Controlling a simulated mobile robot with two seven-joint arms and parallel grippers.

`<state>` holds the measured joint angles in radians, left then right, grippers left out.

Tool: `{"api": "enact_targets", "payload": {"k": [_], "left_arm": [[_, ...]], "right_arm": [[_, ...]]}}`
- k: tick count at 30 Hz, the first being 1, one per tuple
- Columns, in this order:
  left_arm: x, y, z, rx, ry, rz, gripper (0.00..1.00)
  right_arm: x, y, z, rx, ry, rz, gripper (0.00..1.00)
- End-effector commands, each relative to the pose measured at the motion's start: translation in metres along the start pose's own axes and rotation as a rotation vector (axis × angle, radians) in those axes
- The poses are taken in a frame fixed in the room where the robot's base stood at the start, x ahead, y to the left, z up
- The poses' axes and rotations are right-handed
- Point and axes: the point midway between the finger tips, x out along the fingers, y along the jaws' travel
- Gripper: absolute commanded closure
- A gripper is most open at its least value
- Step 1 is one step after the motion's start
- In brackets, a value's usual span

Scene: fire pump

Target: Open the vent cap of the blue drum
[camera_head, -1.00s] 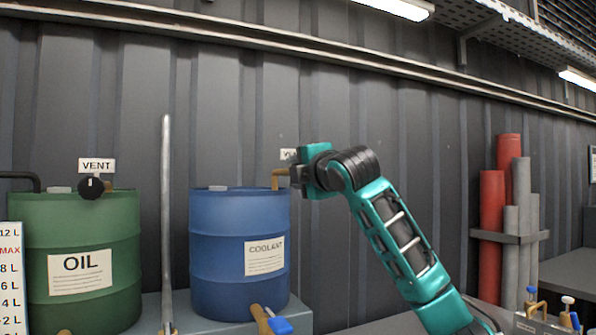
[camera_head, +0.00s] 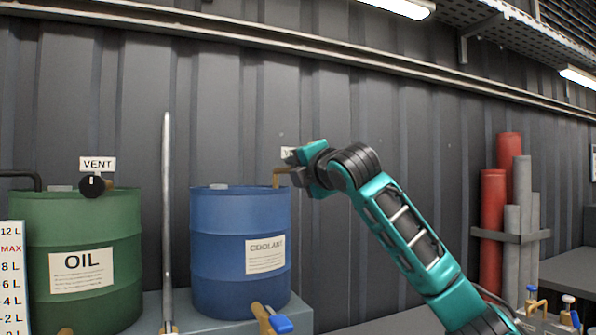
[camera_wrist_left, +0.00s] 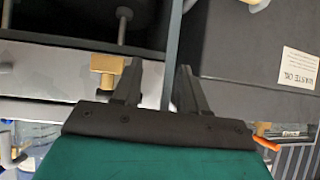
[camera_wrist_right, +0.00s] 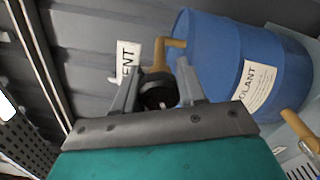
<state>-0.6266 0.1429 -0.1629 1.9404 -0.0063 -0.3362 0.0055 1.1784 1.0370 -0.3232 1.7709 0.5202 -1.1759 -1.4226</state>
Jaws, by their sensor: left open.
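The blue drum (camera_head: 235,265), labelled COOLANT, stands upright on a grey bench; it also shows in the right wrist view (camera_wrist_right: 215,65). A brass elbow vent pipe (camera_wrist_right: 168,48) rises from it and ends at the black vent cap (camera_wrist_right: 157,94). My right gripper (camera_wrist_right: 158,72) has its fingers on both sides of the cap and looks shut on it. In the head view, my right gripper (camera_head: 296,170) is tilted at the pipe end and hides the cap. My left gripper (camera_wrist_left: 157,75) is open and empty, seen only in the left wrist view.
A green OIL drum (camera_head: 75,225) with its own black vent cap (camera_head: 92,187) stands left, past a grey upright pole (camera_head: 167,220). A brass valve with a blue handle (camera_head: 280,323) sits low on the blue drum. The left wrist view shows a WASTE OIL box (camera_wrist_left: 245,45).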

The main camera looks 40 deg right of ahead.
Motion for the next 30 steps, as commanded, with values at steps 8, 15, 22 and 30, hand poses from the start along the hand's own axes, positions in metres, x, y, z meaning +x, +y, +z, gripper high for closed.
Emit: {"api": "enact_targets", "payload": {"k": [8, 15, 22, 30], "left_arm": [[0.000, 0.000, 0.000, 0.000, 0.001, 0.000, 0.57], [0.000, 0.000, 0.000, 0.000, 0.001, 0.000, 0.57], [0.005, 0.000, 0.005, 0.000, 0.002, 0.000, 0.57], [0.011, 0.000, 0.013, 0.000, 0.004, -0.001, 0.57]], "right_arm": [[0.000, 0.000, 0.001, 0.001, -0.002, 0.000, 0.34], [-0.001, 0.000, 0.001, 0.002, -0.002, 0.002, 0.34], [-0.027, -0.001, 0.000, -0.002, -0.003, 0.004, 0.34], [-0.087, -0.001, 0.001, -0.003, -0.005, 0.003, 0.34]]}}
